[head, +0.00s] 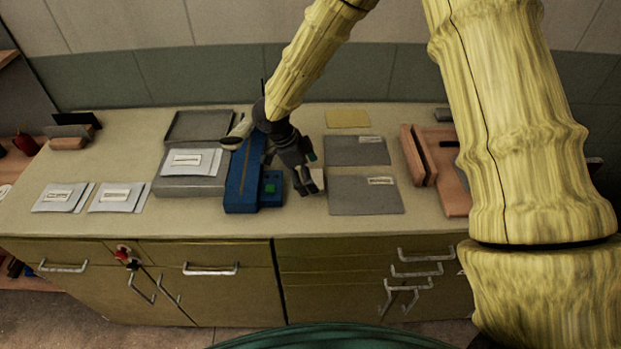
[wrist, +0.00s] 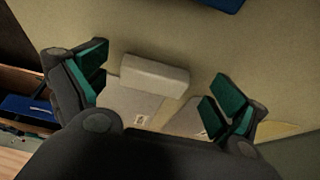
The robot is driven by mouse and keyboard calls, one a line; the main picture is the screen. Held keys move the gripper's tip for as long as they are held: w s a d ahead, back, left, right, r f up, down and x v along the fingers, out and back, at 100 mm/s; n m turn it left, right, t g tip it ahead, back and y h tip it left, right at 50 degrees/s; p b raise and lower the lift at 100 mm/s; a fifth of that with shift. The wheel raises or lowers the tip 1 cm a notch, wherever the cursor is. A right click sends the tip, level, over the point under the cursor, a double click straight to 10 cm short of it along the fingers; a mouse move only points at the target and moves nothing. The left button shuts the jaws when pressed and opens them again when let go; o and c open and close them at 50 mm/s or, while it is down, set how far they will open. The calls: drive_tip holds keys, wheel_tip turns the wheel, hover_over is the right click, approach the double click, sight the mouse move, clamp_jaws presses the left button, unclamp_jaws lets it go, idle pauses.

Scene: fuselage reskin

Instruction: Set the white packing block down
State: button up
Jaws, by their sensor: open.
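The white packing block (wrist: 155,75) is a pale, rounded bar. In the wrist view it lies between my fingers, with a gap on each side. In the head view the block (head: 318,177) shows beside the left edge of the grey mats and is partly hidden by my gripper. My gripper (head: 307,178) is open over the counter; its green-padded fingers (wrist: 160,78) stand apart around the block in the wrist view. The block looks to be down on the surface, though its underside is hidden.
A blue device (head: 240,180) with a green button stands just left of my gripper. Two labelled grey mats (head: 365,195) lie to the right, then a brown wooden fixture (head: 455,195). Labelled packets (head: 115,198) and grey trays (head: 200,126) lie left. The front counter strip is clear.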

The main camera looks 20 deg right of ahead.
drive_tip(key=shift+d+f, duration=0.15)
drive_tip(key=shift+f, duration=0.15)
drive_tip(key=shift+c, duration=0.2)
drive_tip(key=c, duration=1.1)
drive_tip(key=shift+c, duration=0.3)
